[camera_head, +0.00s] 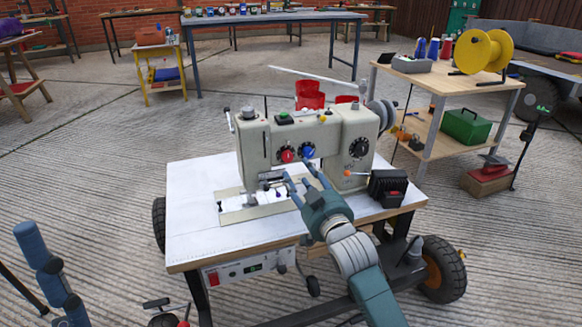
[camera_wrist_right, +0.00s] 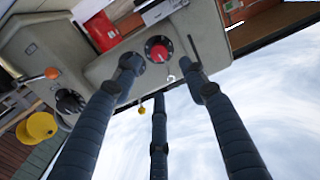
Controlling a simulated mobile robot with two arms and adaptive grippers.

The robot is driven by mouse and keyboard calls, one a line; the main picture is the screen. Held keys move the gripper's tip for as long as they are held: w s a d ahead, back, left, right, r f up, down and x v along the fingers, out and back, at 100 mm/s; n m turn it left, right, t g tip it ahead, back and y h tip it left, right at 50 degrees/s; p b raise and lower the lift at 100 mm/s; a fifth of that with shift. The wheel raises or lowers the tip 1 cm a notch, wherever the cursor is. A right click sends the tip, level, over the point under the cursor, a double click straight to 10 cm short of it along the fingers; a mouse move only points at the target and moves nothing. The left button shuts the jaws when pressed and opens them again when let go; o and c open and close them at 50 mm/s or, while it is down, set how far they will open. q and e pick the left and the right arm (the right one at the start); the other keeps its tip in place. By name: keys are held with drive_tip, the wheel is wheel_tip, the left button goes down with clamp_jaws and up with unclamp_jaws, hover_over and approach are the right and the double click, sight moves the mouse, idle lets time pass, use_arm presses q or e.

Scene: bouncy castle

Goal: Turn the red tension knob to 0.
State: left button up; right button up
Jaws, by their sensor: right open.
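The red tension knob (camera_head: 288,155) sits on a black dial on the front of the cream sewing machine (camera_head: 355,124), left of a blue knob (camera_head: 308,152). In the right wrist view, the red knob (camera_wrist_right: 157,48) shows near the top, between the outer fingers and beyond their tips. My right gripper (camera_head: 302,182) is open and empty, its fingers spread just in front of and below the knobs, apparently apart from the red knob. The dial's number marks are too small to read. Blue jointed parts at the lower left belong to my left arm; its jaw opening cannot be made out.
The machine stands on a wheeled white-topped table (camera_head: 200,235). A black dial (camera_head: 360,147) and an orange-tipped lever (camera_head: 348,173) lie right of the knobs, with a black block (camera_head: 388,187) beside them. A shelf with a yellow spool (camera_head: 482,51) stands behind right.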

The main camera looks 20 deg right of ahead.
sight(288, 157)
drive_tip(key=w+b, duration=0.1)
drive_tip(key=w, duration=0.2)
drive_tip(key=w+b, duration=0.1)
drive_tip(key=w, duration=0.3)
drive_tip(key=shift+w+a+f+b, duration=0.15)
drive_tip(key=shift+w+b, duration=0.15)
drive_tip(key=shift+b, duration=0.1)
drive_tip(key=shift+w, duration=0.65)
clamp_jaws()
